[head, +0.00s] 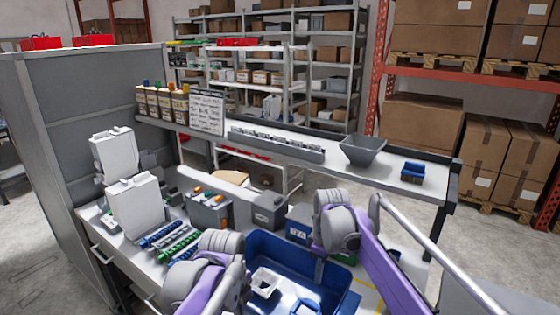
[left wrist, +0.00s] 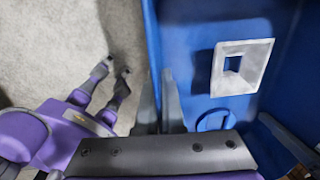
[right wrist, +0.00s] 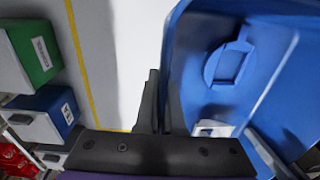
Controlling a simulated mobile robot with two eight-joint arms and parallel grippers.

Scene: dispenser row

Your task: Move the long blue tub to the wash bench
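The long blue tub (head: 262,243) is at the bottom middle of the head view, in front of me. A white square funnel-like piece (head: 265,281) and a blue ring-shaped piece (head: 305,306) lie inside it. My left gripper (left wrist: 160,105) is closed on one tub wall, with a finger on either side. My right gripper (right wrist: 161,103) is closed the same way on another part of the wall. My arms hide parts of the tub in the head view. I cannot tell whether it rests on the table or is raised. I cannot identify the wash bench.
The worktable (head: 93,217) holds white dispensers (head: 135,207), rows of blue and green parts, and small bins (head: 300,222) close behind the tub. A raised shelf behind carries a grey hopper (head: 363,150) and a blue brush (head: 412,172). Open floor (left wrist: 45,45) shows beside the tub.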

